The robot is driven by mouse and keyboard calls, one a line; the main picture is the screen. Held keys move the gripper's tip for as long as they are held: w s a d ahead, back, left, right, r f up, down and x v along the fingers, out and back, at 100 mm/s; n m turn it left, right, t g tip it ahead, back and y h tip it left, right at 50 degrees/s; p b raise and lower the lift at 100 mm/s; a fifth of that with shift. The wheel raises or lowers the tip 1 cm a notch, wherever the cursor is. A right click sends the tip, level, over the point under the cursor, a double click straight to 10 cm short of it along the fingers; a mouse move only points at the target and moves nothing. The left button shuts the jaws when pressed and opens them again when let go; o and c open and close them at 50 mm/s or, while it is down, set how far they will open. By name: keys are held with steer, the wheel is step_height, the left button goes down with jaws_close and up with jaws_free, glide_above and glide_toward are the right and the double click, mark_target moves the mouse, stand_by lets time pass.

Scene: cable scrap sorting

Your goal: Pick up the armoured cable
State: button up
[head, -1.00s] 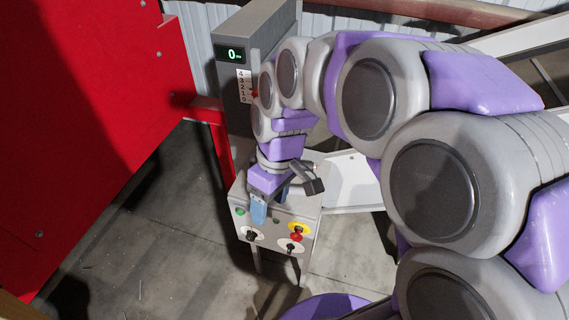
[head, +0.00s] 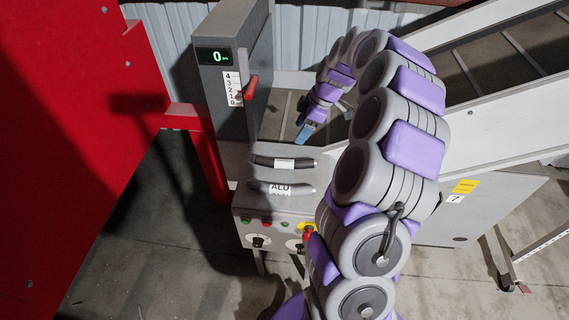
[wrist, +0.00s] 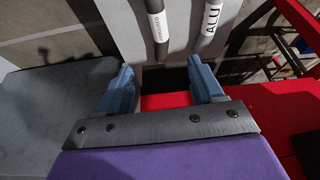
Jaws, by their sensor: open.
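The armoured cable (wrist: 157,25) is a short dark piece with a white label, seen at the top of the wrist view. In the head view the piece with the plain-looking white label (head: 284,163) lies on the grey machine top, behind the ALU cable (head: 280,188). The ALU cable also shows in the wrist view (wrist: 211,18), to the right of the armoured one. My gripper (head: 303,137) is past the back of the cables, touching neither. In the wrist view its blue fingers (wrist: 160,68) are apart with nothing between them.
A grey column with a 0 display (head: 212,56) and a red lever (head: 251,87) stands left of the cables. Knobs and buttons (head: 262,241) line the machine's front. A large red panel (head: 60,120) is at left and a conveyor (head: 490,115) at right.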

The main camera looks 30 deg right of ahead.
step_height(320, 180, down, 3)
steer(key=a, duration=0.2)
steer(key=b, duration=0.1)
glide_above(286, 161)
steer(key=d, duration=0.4)
steer(key=f, duration=0.7)
steer(key=shift+s+a+f, duration=0.1)
steer(key=shift+s+a, duration=0.15)
steer(key=a, duration=0.1)
steer(key=a+f, duration=0.1)
steer(key=a+b, duration=0.1)
steer(key=a, duration=0.1)
steer(key=shift+f, duration=0.3)
steer(key=f, duration=0.3)
steer(key=shift+w+d+f+b, duration=0.25)
steer(key=shift+d+b, duration=0.05)
steer(key=shift+d, duration=0.1)
steer(key=shift+d+f, duration=0.15)
steer(key=shift+d, duration=0.15)
steer(key=shift+a, duration=0.6)
steer(key=c, duration=0.5)
steer(key=shift+d, duration=0.2)
jaws_close()
